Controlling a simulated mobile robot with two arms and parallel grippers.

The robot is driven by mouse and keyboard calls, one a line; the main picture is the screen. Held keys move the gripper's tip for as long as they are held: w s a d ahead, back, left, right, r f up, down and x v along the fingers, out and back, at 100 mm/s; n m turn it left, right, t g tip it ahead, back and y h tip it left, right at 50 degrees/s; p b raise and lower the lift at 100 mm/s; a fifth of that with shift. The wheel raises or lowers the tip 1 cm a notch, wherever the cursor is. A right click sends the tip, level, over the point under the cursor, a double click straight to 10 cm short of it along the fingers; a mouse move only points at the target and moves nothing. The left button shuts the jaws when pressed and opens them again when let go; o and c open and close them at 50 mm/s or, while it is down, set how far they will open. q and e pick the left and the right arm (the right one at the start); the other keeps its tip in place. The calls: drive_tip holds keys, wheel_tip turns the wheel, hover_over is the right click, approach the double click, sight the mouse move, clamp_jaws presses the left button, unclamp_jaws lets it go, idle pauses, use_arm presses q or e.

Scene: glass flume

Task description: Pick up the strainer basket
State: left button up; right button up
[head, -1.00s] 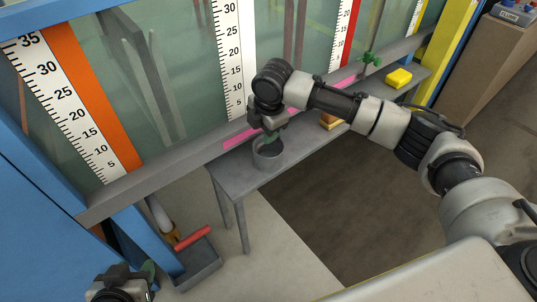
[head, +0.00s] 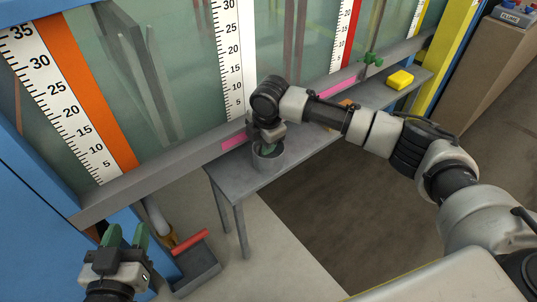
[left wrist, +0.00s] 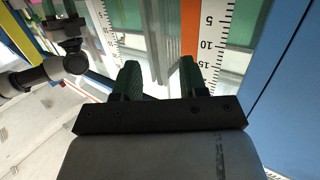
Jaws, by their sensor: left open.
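The strainer basket (head: 262,164) looks like a grey, round, open-topped cup standing on the narrow grey bench (head: 228,178) in front of the glass. My right gripper (head: 268,150) points down at it, its green fingertips within or right at the basket's mouth. The wrist and rim partly hide the fingers, so whether they grip the wall does not show. My left gripper (head: 126,234) is open and empty at the lower left of the head view, away from the basket. Its two green fingers stand apart in the left wrist view (left wrist: 160,80).
The flume's glass wall with ruler strips (head: 232,60) rises behind the bench. A yellow block (head: 400,79) and a green valve (head: 373,60) are further right. A grey tray (head: 195,270) with a red bar (head: 190,241) lies low at the left. Open floor lies in front of the bench.

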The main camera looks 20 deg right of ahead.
clamp_jaws()
drive_tip(key=shift+r, duration=0.1)
